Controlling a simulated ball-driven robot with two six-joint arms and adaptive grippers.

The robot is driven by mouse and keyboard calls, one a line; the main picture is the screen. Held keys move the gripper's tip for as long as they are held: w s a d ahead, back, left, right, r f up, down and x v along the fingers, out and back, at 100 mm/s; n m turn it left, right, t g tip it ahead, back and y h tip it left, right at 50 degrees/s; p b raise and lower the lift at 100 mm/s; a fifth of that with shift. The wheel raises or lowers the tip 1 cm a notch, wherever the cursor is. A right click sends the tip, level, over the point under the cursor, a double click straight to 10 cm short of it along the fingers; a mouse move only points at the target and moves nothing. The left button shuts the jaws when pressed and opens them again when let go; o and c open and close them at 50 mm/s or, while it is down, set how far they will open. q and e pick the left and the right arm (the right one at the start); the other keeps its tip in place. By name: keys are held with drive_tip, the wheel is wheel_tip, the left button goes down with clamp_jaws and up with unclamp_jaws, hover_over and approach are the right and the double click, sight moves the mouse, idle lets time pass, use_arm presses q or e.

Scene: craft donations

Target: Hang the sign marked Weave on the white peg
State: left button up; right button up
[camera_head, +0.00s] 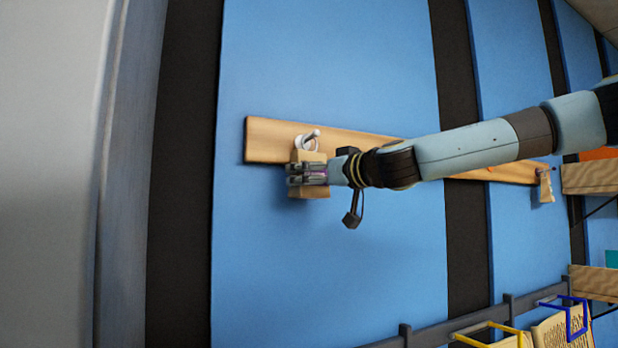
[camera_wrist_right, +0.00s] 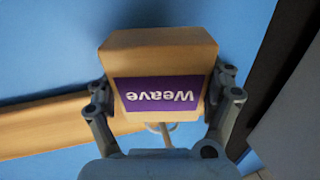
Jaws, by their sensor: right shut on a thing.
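The sign marked Weave is a tan wooden block (camera_head: 310,192) with a purple label that reads upside down in the right wrist view (camera_wrist_right: 160,94). My right gripper (camera_head: 307,174) is shut on the sign, with a finger on each side of it. The white peg (camera_head: 305,142) stands out from the wooden rail near its left end, just above the sign's upper edge in the head view. Part of a pale peg shows below the sign in the wrist view (camera_wrist_right: 165,136). I cannot tell whether the sign is on the peg. My left gripper is not in view.
The wooden rail (camera_head: 268,140) runs across the blue wall (camera_head: 330,60), partly behind my right arm. A small tag (camera_head: 546,187) hangs near its right end. Yellow (camera_head: 487,328) and blue (camera_head: 567,302) holders are at the lower right. Wall below the sign is clear.

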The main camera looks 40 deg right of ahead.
drive_tip(key=shift+a, duration=0.1)
drive_tip(key=o, duration=1)
drive_tip(key=shift+c, duration=0.2)
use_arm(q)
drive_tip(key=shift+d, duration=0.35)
use_arm(e)
wheel_tip(320, 180, up, 10)
drive_tip(key=shift+r, duration=0.1)
